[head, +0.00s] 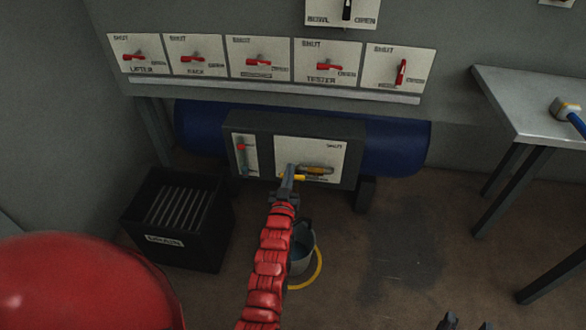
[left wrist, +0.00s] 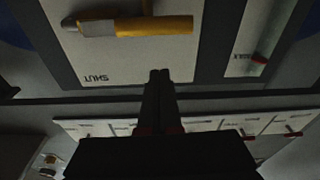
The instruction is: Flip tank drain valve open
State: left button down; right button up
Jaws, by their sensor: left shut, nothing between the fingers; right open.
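The blue tank (head: 400,150) lies under the wall panels, with a dark box and a white valve plate (head: 335,150) marked SHUT on its front. The yellow drain valve handle (head: 318,170) lies about level across the plate. It also shows in the left wrist view (left wrist: 135,26), where the plate looks upside down. My left gripper (head: 288,168) is shut and empty in front of the plate, partly covering the handle's left part. In the left wrist view, its fingertips (left wrist: 160,74) appear apart from the handle. My right gripper (head: 466,322) is open at the bottom edge, far from the valve.
A gauge strip (head: 242,155) is left of the plate. Several red-levered switch plates (head: 258,60) line the wall above. A bucket (head: 304,252) with a yellow hose (head: 318,270) is below. A black crate (head: 190,238) stands left, a metal table (head: 530,95) right.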

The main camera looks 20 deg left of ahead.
pick_arm(q)
jog(key=p+v, duration=0.2)
jog(key=v, duration=0.6)
jog(key=shift+s+f, duration=0.1)
jog(key=shift+s, duration=0.05)
